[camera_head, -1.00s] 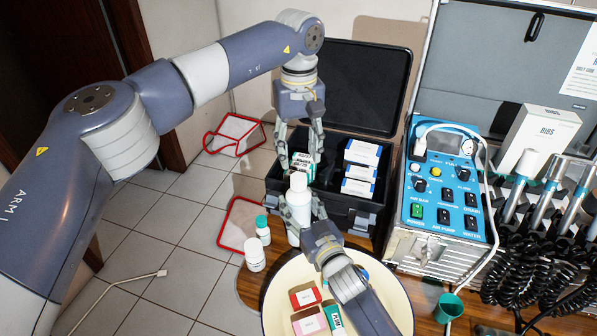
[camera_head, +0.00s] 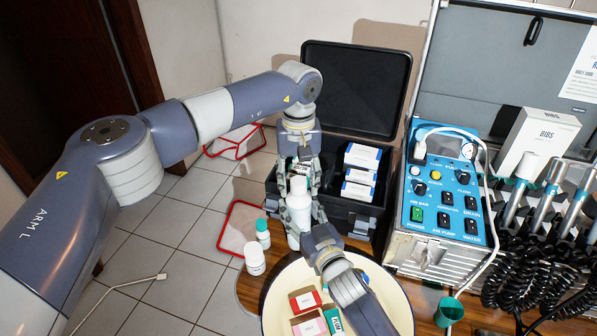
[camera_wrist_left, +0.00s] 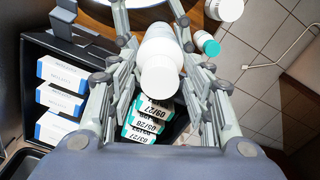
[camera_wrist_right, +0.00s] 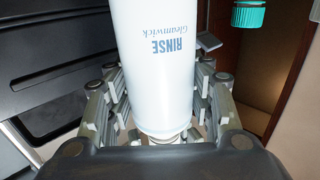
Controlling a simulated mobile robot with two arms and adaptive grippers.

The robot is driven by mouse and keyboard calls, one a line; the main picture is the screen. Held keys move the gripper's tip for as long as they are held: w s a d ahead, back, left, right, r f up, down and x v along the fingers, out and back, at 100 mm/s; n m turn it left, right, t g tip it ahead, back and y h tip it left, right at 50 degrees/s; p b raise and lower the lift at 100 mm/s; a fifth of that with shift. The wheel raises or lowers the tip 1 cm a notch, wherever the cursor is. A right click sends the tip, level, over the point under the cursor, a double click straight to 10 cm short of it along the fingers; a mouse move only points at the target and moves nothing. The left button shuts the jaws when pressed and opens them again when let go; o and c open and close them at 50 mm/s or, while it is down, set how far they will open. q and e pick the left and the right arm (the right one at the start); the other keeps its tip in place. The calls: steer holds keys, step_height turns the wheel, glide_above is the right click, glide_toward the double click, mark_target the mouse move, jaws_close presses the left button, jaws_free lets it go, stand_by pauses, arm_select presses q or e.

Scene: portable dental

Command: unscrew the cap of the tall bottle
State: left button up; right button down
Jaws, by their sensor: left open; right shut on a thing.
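The tall white bottle (camera_head: 293,222) stands upright at the table's left edge; the right wrist view shows its body with the label "RINSE Gleamwick" (camera_wrist_right: 160,60). Its white cap (camera_head: 298,185) is on top and shows end-on in the left wrist view (camera_wrist_left: 160,76). My right gripper (camera_head: 304,218) is shut around the bottle's body from the near right. My left gripper (camera_head: 299,170) points down over the cap. Its fingers are open on both sides of the cap, with a gap visible in the left wrist view (camera_wrist_left: 158,85).
An open black case (camera_head: 355,222) with several boxes stands just behind the bottle. Two small bottles, one teal-capped (camera_head: 263,236) and one white (camera_head: 255,262), stand to the left. A round cream tray (camera_head: 400,306) with small boxes lies in front. The blue dental unit (camera_head: 445,200) is right.

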arm_select(q)
jaws_close()
